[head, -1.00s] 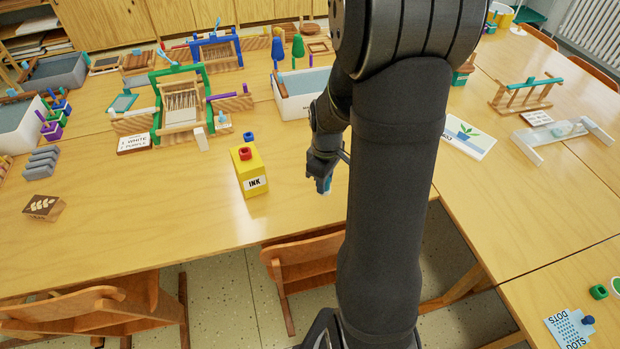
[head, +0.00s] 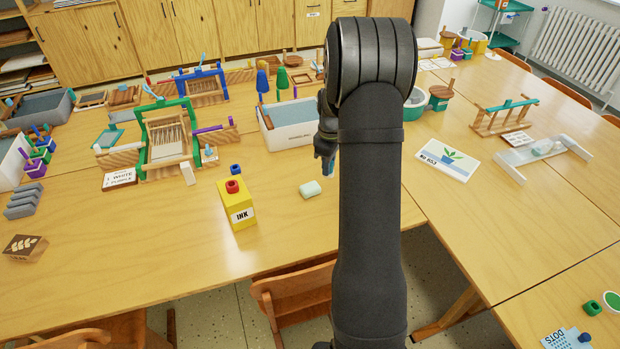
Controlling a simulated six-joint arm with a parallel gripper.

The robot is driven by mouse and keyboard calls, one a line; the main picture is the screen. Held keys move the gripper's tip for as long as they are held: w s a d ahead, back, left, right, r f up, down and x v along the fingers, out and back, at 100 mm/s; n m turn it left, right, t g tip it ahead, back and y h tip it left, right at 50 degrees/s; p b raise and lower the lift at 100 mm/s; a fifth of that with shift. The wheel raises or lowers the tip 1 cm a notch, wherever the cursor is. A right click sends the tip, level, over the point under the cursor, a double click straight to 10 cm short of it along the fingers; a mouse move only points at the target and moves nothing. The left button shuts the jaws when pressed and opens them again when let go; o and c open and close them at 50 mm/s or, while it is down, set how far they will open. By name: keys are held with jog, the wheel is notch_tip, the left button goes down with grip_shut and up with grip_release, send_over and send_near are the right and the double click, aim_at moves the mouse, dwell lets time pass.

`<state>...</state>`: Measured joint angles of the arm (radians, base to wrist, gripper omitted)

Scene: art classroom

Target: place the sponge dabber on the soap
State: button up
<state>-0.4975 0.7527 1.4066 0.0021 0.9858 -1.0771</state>
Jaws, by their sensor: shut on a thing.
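The soap (head: 310,189) is a small pale mint block lying on the table, right of the yellow ink box. My gripper (head: 328,163) is just behind and above it to the right, partly hidden by my own arm. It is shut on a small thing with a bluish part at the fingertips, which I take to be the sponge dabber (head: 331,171). Most of it is hidden. The held thing looks apart from the soap, but the height between them is hard to judge.
The yellow ink box (head: 237,205) stands left of the soap, with a small blue piece (head: 235,168) behind it. A white tub (head: 290,128) stands behind my gripper. A green loom frame (head: 165,140) is further left. The table in front of the soap is clear.

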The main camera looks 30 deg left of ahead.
jog(key=a+f, duration=0.1)
jog(key=a, duration=0.1)
jog(key=a+f, duration=0.1)
jog(key=a, duration=0.1)
jog(key=a+f, duration=0.1)
jog(key=a, duration=0.1)
jog(key=shift+s+f, duration=0.1)
jog(key=shift+f, duration=2.2)
jog(key=shift+f, duration=0.15)
jog(key=o, duration=0.9)
jog(key=shift+o, duration=0.2)
notch_tip(320, 180, up, 12)
